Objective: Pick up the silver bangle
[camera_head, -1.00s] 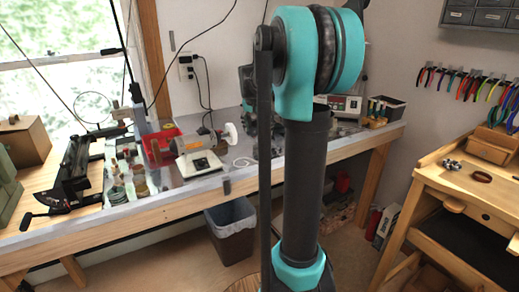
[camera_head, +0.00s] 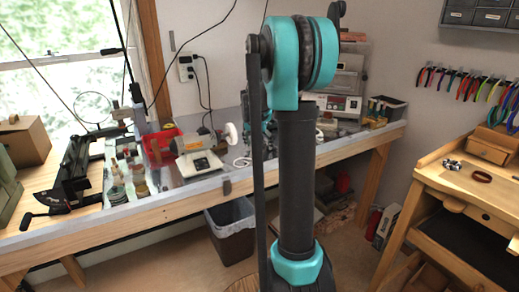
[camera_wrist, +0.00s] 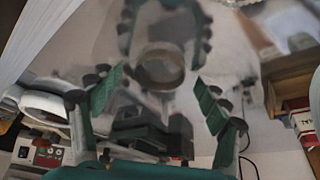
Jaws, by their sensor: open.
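A dull, silvery ring (camera_wrist: 160,68), which looks like the bangle, lies on a shiny grey surface in the wrist view. It is blurred, with a faint tan tint. My gripper (camera_wrist: 159,84) is open, its two green fingers spread left and right below the ring in the picture. The ring lies ahead of the gap, and neither finger appears to touch it. Dark green curved shapes above the ring look like the fingers' reflection. In the head view my arm hides most of the gripper, and I cannot make out the ring there.
The long bench (camera_head: 210,184) carries a white polishing machine (camera_head: 195,160), a red bin (camera_head: 160,147) and small jars near the arm. A grey waste bin (camera_head: 231,225) stands below the long bench.

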